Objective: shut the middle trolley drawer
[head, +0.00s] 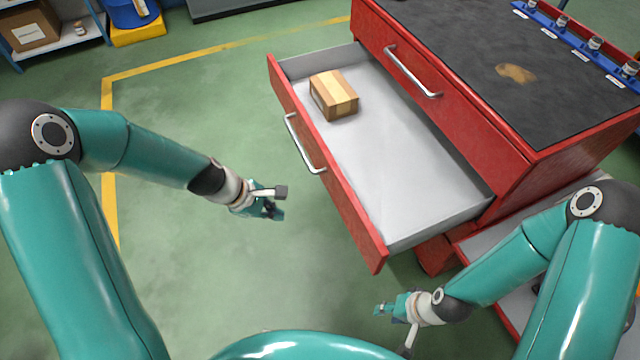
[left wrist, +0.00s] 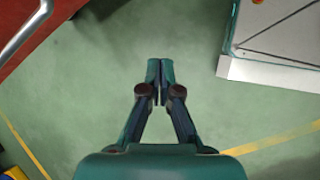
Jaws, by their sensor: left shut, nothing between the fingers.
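The red trolley (head: 560,165) stands at the right in the head view. Its middle drawer (head: 330,185) is pulled out, with a red front, a silver handle (head: 303,147) and a pale grey inside. My right gripper (head: 392,325) is near the drawer's front right corner, fingers spread and empty.
The trolley's upper drawer (head: 450,105) is shut. A lower grey-floored part (head: 510,285) juts out below, partly behind my right arm. Blue holders with small items (head: 590,45) line the trolley top. Green floor (head: 190,260) left of the drawer is clear. A shelf (head: 60,45) stands at far left.

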